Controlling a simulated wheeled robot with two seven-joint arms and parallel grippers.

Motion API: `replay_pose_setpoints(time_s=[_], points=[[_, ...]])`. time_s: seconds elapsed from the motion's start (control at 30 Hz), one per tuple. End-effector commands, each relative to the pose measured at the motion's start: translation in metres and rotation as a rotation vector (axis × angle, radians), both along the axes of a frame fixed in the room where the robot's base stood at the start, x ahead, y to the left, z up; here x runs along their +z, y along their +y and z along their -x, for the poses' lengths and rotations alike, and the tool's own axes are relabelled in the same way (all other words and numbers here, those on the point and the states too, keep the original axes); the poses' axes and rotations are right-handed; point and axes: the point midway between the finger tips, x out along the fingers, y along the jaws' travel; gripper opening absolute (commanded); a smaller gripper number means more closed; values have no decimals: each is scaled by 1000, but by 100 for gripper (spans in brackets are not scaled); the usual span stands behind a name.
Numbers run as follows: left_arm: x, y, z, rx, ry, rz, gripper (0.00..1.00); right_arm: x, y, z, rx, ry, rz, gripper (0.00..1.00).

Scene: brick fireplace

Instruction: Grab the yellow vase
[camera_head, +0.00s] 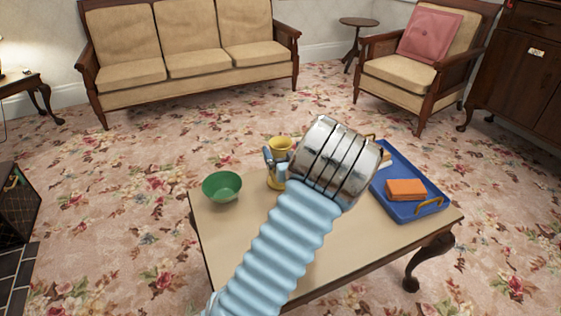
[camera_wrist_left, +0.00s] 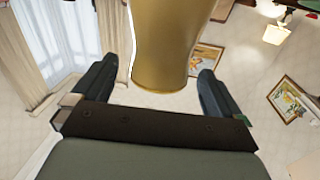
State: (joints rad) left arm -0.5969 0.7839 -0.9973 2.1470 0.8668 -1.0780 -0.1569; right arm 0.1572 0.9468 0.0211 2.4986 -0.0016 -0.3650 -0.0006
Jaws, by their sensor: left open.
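The yellow vase (camera_head: 280,144) stands on the small table at its far side, just right of the green bowl. My left gripper (camera_head: 274,164) is at the vase, and its blue-grey fingers and silver wrist hide part of the vase's body. In the left wrist view the vase (camera_wrist_left: 165,45) shows between the two spread fingers of my left gripper (camera_wrist_left: 157,72). My right gripper is not in view.
The table (camera_head: 225,240) also holds a green bowl (camera_head: 222,186) on the left and a blue tray (camera_head: 420,208) with an orange item (camera_head: 405,190) on the right. A sofa (camera_head: 185,50) and an armchair (camera_head: 425,65) stand behind. Carpet lies open around the table.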

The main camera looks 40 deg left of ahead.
Motion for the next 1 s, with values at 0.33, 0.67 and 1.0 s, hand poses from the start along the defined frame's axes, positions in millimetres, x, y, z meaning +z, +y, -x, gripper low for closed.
replay_pose_setpoints(time_s=[0.33, 0.67, 1.0], points=[[-1, 39, -27, 1, 0, -1, 100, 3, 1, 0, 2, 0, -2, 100], [-1, 40, -28, 0, 0, 0, 86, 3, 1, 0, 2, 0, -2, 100], [-1, 40, -28, 0, 0, 0, 34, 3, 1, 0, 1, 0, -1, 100]])
